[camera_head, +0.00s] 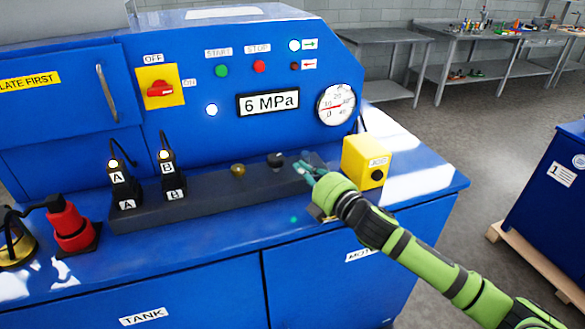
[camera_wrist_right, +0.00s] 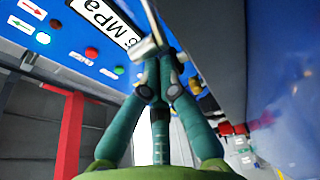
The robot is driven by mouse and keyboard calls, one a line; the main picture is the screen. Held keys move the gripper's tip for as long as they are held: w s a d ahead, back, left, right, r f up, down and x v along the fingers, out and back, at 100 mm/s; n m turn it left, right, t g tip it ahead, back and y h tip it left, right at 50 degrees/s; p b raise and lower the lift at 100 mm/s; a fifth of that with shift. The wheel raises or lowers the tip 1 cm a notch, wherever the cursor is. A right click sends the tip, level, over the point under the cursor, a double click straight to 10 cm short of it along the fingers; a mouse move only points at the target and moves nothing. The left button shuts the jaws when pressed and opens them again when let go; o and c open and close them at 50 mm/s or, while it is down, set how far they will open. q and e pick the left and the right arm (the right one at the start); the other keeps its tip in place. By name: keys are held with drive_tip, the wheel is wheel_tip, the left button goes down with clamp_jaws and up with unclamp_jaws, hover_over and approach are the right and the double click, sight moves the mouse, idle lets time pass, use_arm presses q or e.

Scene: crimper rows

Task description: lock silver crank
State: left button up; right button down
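My right gripper (camera_head: 306,170) is at the right end of the dark block (camera_head: 215,195) on the blue machine's ledge. In the right wrist view its teal fingers (camera_wrist_right: 156,62) come together around a light grey metal piece (camera_wrist_right: 143,47), which looks like the silver crank. In the head view the fingers hide most of that piece, so its angle cannot be told. A brass knob (camera_head: 238,170) and a dark knob (camera_head: 275,160) stand on the block to the left of the gripper. My left gripper is not in view.
A yellow box (camera_head: 366,161) with a black button stands close to the right of my gripper. Black plugs (camera_head: 168,175) marked A and B rise from the block's left part. The panel has a "6 MPa" display (camera_head: 268,103), a gauge (camera_head: 336,104) and a red switch (camera_head: 159,90).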

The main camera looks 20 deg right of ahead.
drive_tip(key=shift+s+d, duration=0.15)
drive_tip(key=shift+d, duration=0.4)
drive_tip(key=shift+s+d, duration=0.15)
drive_tip(key=shift+d, duration=0.35)
drive_tip(key=shift+d+p, duration=0.35)
drive_tip(key=shift+d, duration=0.9)
drive_tip(key=shift+s+d, duration=0.1)
drive_tip(key=shift+s, duration=0.05)
drive_tip(key=v, duration=1.1)
drive_tip(key=shift+s, duration=0.4)
drive_tip(key=shift+d, duration=0.1)
